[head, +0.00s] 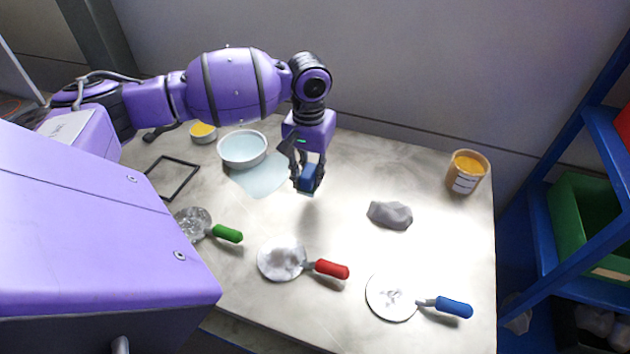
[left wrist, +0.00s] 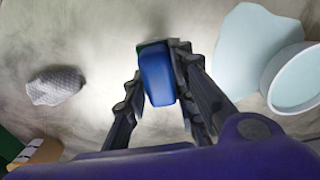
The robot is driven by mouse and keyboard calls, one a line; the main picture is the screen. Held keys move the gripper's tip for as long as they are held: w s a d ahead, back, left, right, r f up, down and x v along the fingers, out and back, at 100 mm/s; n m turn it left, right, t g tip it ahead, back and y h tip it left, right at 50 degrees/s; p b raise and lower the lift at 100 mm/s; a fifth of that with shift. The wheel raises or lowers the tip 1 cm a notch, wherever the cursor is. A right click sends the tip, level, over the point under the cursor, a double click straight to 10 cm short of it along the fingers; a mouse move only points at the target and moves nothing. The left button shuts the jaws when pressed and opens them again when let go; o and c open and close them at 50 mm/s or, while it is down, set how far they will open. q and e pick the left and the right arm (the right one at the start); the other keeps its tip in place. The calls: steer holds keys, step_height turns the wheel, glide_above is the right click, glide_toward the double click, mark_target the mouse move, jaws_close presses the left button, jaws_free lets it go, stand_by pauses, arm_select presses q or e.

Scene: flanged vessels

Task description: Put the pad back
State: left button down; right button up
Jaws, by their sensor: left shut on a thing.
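My left gripper (head: 303,172) is shut on a small blue pad (head: 309,183) and holds it over the table, above a shadow. In the left wrist view the blue pad (left wrist: 157,76) sits between the dark fingers, with a thin green edge at its far end. A black rectangular frame outline (head: 172,178) lies on the table at the left, and no object shows inside it. My right gripper is not in view.
A pale blue bowl (head: 242,150) stands on a light blue patch (head: 262,177). Green-, red- and blue-handled round tools (head: 281,259) line the front. A grey cloth (head: 390,215), an orange jar (head: 466,172) and a small yellow-filled dish (head: 203,132) stand apart. A blue rack (head: 560,250) is at right.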

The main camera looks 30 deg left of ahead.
mark_target(313, 165)
arm_select(q)
steer(key=shift+w+f, duration=0.55)
steer(key=shift+f, duration=0.75)
steer(key=shift+w+f, duration=0.15)
steer(key=shift+f, duration=0.75)
steer(key=shift+f, duration=0.15)
steer(key=c, duration=1.5)
jaws_free()
steer(key=shift+o, duration=0.2)
step_height(313, 165, up, 12)
steer(key=shift+r, duration=0.15)
